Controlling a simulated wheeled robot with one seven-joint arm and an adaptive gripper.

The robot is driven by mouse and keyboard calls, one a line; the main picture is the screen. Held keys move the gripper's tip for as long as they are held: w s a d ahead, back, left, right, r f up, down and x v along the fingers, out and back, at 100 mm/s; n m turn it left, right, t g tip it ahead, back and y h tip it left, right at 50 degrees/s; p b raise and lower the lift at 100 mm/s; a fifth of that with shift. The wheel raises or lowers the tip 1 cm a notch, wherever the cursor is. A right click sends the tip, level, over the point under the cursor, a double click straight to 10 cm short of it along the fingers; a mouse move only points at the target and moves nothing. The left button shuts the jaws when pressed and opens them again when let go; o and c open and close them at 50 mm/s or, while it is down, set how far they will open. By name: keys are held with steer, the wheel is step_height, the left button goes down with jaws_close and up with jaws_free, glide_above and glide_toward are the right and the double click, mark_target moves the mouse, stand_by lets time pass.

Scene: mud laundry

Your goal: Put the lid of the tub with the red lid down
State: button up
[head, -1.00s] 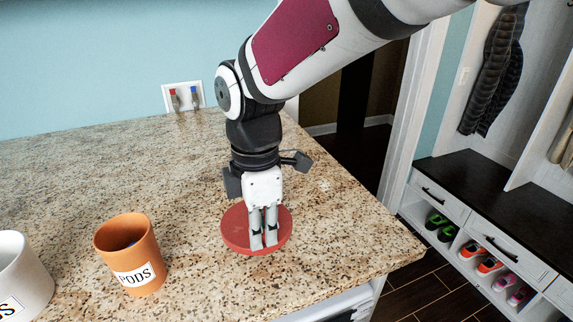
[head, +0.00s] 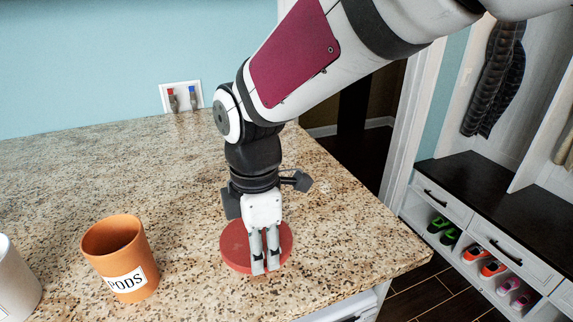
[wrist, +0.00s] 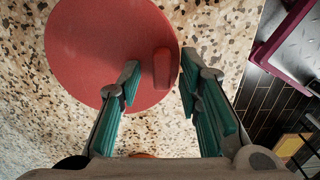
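The round red lid (head: 236,250) lies flat on the speckled counter, near its front edge. In the wrist view the lid (wrist: 95,45) fills the upper left, with its raised red handle (wrist: 163,68) near its right rim. My gripper (head: 266,270) points down over the lid. In the wrist view its fingertips stand on either side of the handle, with a gap on both sides; it is open and holds nothing. The fingers hide part of the lid in the head view.
An orange, open-topped tub (head: 118,265) labelled PODS stands left of the lid. A white container (head: 15,285) is cut off at the left edge. The counter (head: 180,160) behind is clear. The counter's right edge drops to the floor.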

step_height(320, 180, up, 12)
steer(key=s+d+f+m+t, duration=0.1)
steer(key=s+d+m, duration=0.3)
steer(key=d+m, duration=0.7)
steer(key=s+d+f+m+t, duration=0.1)
steer(key=s+d+m+t, duration=0.3)
steer(key=d+m, duration=0.8)
steer(key=d+b, duration=0.1)
steer(key=d, duration=0.2)
steer(key=shift+s+f, duration=0.15)
steer(key=shift+f, duration=0.15)
